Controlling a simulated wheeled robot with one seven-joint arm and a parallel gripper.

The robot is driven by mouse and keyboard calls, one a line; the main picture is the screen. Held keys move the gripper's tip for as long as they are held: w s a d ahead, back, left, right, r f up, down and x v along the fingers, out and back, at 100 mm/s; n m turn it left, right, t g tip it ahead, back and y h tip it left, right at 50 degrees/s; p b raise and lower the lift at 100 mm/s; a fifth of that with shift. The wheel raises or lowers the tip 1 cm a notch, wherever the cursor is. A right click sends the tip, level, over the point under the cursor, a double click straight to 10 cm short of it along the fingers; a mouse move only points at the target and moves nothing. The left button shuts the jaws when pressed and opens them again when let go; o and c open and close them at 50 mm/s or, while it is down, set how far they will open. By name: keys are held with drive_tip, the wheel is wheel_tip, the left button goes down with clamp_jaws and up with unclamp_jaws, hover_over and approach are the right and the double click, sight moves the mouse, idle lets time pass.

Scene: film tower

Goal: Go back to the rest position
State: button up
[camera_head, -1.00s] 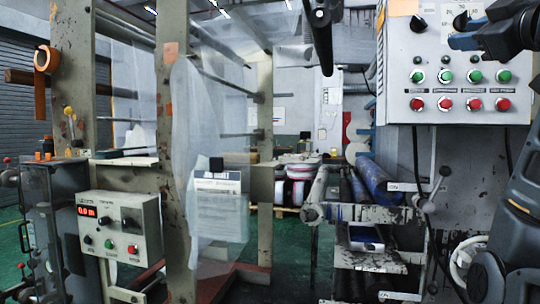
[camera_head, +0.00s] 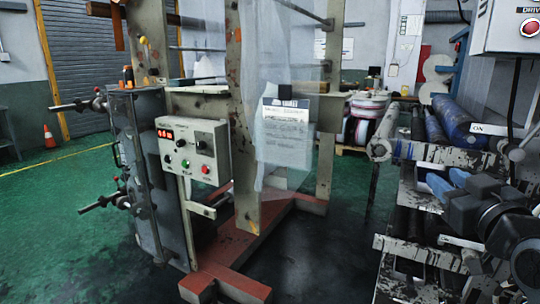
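My gripper (camera_head: 446,183) is at the lower right, at the end of my dark arm (camera_head: 505,220). Blue parts show at its front end, pointing left. It is in front of the roller frame and below the control panel (camera_head: 510,28), apart from the panel's buttons. I see nothing held in it. The fingers are small and partly confused with the rollers behind, so their opening is unclear. Only the lower left corner of the panel shows, with one red button (camera_head: 530,27).
A tall film tower frame (camera_head: 240,110) on a red base (camera_head: 225,285) stands in the middle, with a small control box (camera_head: 194,148) and a hanging sheet (camera_head: 286,132). Paint-worn rollers (camera_head: 455,152) are at the right. Green floor (camera_head: 70,220) is free at the left, with a cone (camera_head: 49,137).

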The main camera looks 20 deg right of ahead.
drive_tip(key=s+a+f+y, duration=0.3)
drive_tip(key=s+a+f, duration=0.8)
drive_tip(key=a+f, duration=0.5)
drive_tip(key=s+a+f+n+g+y, duration=0.1)
drive_tip(key=s+a, duration=0.3)
drive_tip(key=s, duration=0.6)
drive_tip(key=s+a+f+g+y, duration=0.1)
drive_tip(key=s+a+f+y, duration=0.1)
drive_tip(key=s, duration=0.9)
drive_tip(key=a+y, duration=0.1)
drive_tip(key=a, duration=0.1)
drive_tip(key=shift+s+a+f+n, duration=0.2)
drive_tip(key=shift+a+n, duration=0.15)
drive_tip(key=shift+n, duration=0.05)
